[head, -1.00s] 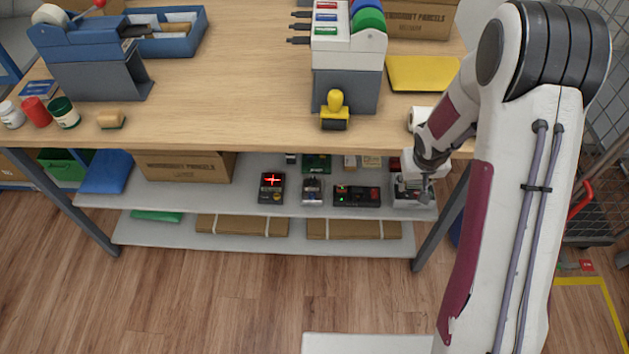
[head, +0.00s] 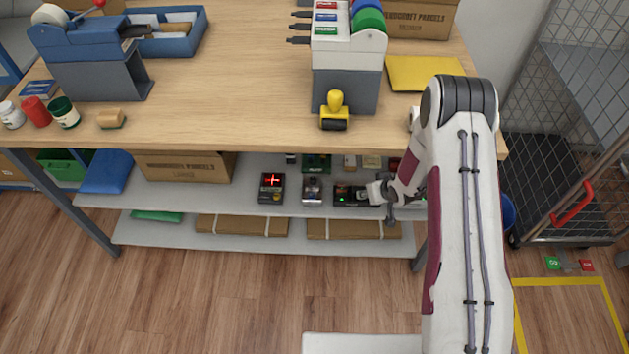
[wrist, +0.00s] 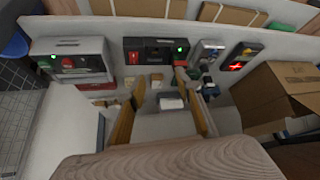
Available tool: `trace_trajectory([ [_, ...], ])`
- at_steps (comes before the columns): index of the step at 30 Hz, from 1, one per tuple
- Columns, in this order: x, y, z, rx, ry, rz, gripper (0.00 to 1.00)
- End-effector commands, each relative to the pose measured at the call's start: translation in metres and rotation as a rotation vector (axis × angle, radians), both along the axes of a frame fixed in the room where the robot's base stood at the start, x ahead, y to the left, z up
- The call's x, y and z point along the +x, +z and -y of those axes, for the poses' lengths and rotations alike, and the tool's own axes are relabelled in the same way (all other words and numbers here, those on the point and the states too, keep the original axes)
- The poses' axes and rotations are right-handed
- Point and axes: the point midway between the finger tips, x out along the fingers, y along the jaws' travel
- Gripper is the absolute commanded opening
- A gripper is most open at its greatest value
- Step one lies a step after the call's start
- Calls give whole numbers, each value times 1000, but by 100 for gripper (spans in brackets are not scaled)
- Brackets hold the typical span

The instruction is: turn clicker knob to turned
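I cannot tell for certain which part is the clicker knob. A small silver-grey device (head: 312,191) stands on the upper shelf under the counter; it also shows in the wrist view (wrist: 208,50), too small to read a knob's angle. Beside it is a black box (head: 346,196) with a green light, also seen in the wrist view (wrist: 153,50) with a red part. My gripper (head: 386,203) is at the shelf's front, near this black box's right end. In the wrist view my gripper (wrist: 165,102) has its fingers wide apart, with nothing held between them.
A black box with a lit red cross (head: 271,187) stands left of the silver device. A grey box with a red part (wrist: 72,62) is at the wrist view's left. The counter top (head: 230,90) overhangs the shelf (head: 225,197). A cardboard box (wrist: 280,95) stands at the wrist view's right.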

Motion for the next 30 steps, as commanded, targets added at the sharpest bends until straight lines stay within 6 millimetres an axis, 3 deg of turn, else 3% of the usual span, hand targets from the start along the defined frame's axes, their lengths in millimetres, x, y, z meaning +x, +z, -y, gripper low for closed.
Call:
trace_trajectory([
  [12,31,-47,-65,110,153,271,34],
  [21,33,-65,-100,170,228,454,34],
  [30,28,-71,-116,201,260,564,34],
])
